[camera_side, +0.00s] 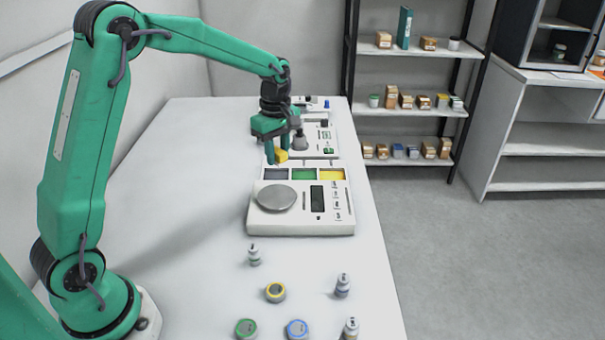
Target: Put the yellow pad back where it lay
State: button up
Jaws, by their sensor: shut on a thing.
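My green gripper (276,157) is above the far part of the white weighing table, just behind the near scale. It is shut on a yellow pad (282,156), which shows as a small rounded yellow shape at the fingertips. Below and in front of it, the white scale unit (262,222) has a row of grey, green and yellow fields (332,174) along its back edge. The pad appears near the grey field's (276,174) far side. Whether the pad touches anything below is too small to tell.
The scale has a round metal pan (276,197). A second unit with a grey knob-like weight (300,142) stands close behind my gripper. Bottles (342,286) and round tins (275,292) stand at the table's near end. The table's left side is clear.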

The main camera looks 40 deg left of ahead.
jog(key=s+d+f+m, duration=0.1)
jog(key=s+d+m, duration=0.2)
jog(key=s+d, duration=0.45)
jog(key=s+d+f+m, duration=0.1)
jog(key=s+d+m, duration=0.25)
jog(key=d, duration=0.65)
jog(key=s+d+f+m, duration=0.1)
jog(key=s+d+m, duration=0.1)
jog(key=s+d, duration=0.55)
send_over(310, 260)
notch_tip(310, 260, down, 6)
jog(key=shift+f, duration=0.25)
jog(key=shift+f, duration=0.1)
jog(key=shift+f, duration=1.9)
jog(key=shift+f, duration=0.15)
jog(key=o, duration=0.9)
jog(key=shift+o, duration=0.2)
